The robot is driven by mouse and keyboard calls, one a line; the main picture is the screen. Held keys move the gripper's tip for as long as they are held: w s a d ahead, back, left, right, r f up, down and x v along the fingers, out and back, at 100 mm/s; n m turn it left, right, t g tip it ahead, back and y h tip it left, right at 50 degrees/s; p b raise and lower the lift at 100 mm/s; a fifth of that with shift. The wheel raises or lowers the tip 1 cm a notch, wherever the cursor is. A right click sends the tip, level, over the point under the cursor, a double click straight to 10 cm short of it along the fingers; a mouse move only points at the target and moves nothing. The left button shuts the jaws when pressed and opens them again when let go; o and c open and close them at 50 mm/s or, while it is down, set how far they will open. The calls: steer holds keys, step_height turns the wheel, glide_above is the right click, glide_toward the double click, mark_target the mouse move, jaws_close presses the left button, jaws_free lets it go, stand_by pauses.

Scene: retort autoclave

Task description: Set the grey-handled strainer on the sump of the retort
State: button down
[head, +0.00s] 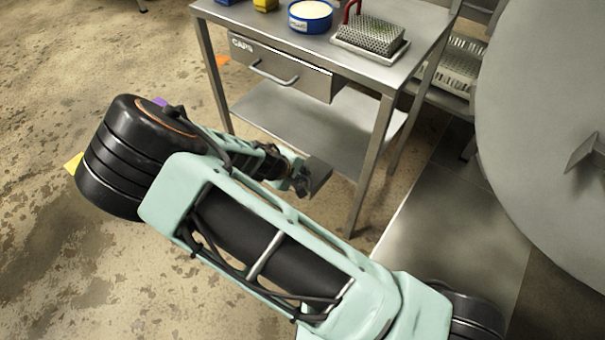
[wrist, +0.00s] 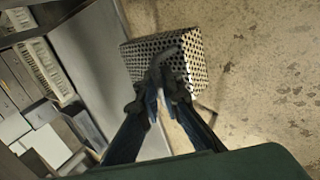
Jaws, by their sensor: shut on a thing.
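My gripper (wrist: 160,92) is shut on the grey-handled strainer (wrist: 195,62), a perforated metal box. Its grey handle (wrist: 158,62) arches up between the fingertips. In the head view, my gripper (head: 300,182) is low beside the table's near legs, and a dark grey side of the strainer (head: 320,175) shows past it. The strainer hangs clear of the table; its underside is hidden. A large round grey plate, seemingly the retort door (head: 545,130), fills the right edge of the head view. I cannot make out the sump.
A steel table (head: 330,85) with a drawer marked CAPS stands behind my gripper. On it are a red-handled strainer (head: 372,36) on a tray, a blue tub (head: 310,16) and a yellow box (head: 265,4). A rack with a pale basket (head: 460,65) stands behind. Floor at left is open.

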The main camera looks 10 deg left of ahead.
steer(key=shift+r+p, duration=1.4)
steer(key=shift+r, duration=0.45)
steer(key=shift+s+f, duration=0.1)
